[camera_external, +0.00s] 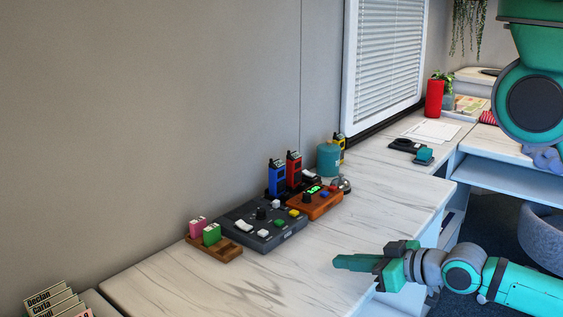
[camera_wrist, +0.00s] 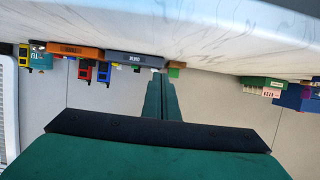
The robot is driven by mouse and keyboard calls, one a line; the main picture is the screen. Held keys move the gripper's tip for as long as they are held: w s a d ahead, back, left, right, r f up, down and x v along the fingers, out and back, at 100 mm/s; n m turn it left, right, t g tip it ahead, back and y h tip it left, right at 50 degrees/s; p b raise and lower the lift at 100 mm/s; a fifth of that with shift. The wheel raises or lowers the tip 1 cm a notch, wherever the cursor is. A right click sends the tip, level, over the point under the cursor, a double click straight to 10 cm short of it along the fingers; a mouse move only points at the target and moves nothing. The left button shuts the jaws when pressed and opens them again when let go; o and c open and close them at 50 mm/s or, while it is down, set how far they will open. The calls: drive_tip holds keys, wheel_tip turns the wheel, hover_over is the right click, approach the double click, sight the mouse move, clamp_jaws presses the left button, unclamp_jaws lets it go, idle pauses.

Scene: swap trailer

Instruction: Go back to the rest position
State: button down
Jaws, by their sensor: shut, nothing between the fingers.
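My gripper (camera_external: 345,262) is at the lower right of the outside view, level and pointing left, just beyond or above the front edge of the marble-look counter (camera_external: 215,285). Its green fingers lie together with nothing between them. In the wrist view the shut fingers (camera_wrist: 160,95) point toward the wall, and the picture is upside down, with the counter along the top. The fingers are apart from everything on the counter. My arm reaches in from the right.
On the counter stand a wooden holder (camera_external: 228,253) with pink and green blocks, a dark control box (camera_external: 262,240), an orange box (camera_external: 325,209), blue (camera_external: 277,178) and red (camera_external: 294,170) radios and a teal canister (camera_external: 328,160). Name cards (camera_external: 52,300) are at lower left. The counter's front is clear.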

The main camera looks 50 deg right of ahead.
drive_tip(key=s+r+t, duration=0.1)
drive_tip(key=s+r, duration=0.2)
drive_tip(key=s, duration=0.8)
drive_tip(key=shift+s+a+r, duration=0.15)
drive_tip(key=shift+s+a, duration=0.15)
drive_tip(key=shift+s, duration=0.1)
idle(2.2)
